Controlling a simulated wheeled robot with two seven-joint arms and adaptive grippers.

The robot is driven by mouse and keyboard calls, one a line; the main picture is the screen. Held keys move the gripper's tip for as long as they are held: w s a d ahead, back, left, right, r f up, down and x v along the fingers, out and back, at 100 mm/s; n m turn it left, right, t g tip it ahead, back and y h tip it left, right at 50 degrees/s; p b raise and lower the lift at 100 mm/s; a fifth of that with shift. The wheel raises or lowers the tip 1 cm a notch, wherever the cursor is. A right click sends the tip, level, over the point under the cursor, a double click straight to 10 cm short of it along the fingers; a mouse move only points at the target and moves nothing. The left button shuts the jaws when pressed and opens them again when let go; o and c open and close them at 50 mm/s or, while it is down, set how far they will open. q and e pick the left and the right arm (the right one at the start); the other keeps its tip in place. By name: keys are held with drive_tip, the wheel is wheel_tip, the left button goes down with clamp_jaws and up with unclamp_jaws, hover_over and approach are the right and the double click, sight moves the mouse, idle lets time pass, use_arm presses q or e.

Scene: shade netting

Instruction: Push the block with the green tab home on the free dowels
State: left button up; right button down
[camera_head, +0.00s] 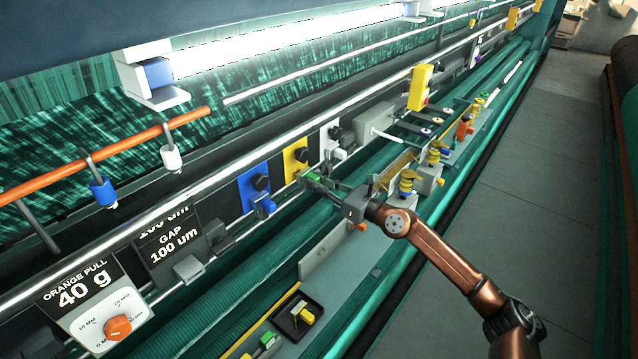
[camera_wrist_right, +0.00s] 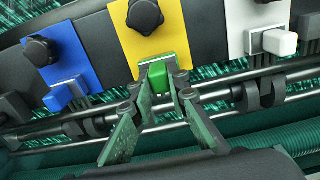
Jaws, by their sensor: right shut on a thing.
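My right gripper (camera_head: 305,178) reaches in from the right to the row of coloured plates on the rail. In the right wrist view its two fingers (camera_wrist_right: 160,88) are shut on the green tab (camera_wrist_right: 159,77). The tab sits at the lower edge of the yellow plate (camera_wrist_right: 143,45), which has a black knob. The yellow plate also shows in the head view (camera_head: 295,158). The block behind the tab is largely hidden by the fingers and tab. No free dowels can be made out, so I cannot tell how far in the block sits. My left gripper is not in view.
A blue plate (camera_wrist_right: 63,62) with a blue tab stands left of the yellow one, and a white plate (camera_wrist_right: 258,22) stands right. Metal rods (camera_wrist_right: 220,100) run below. A black tray (camera_head: 283,325) with a small yellow part lies lower down. Several small fixtures stand farther along.

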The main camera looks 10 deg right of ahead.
drive_tip(key=shift+x, duration=0.9)
idle(0.8)
drive_tip(key=c, duration=1.8)
unclamp_jaws()
drive_tip(key=shift+a, duration=0.1)
drive_tip(key=shift+o, duration=0.2)
drive_tip(key=v, duration=1.1)
drive_tip(key=shift+s+d, duration=0.25)
drive_tip(key=shift+d, duration=0.1)
drive_tip(key=shift+s, duration=0.1)
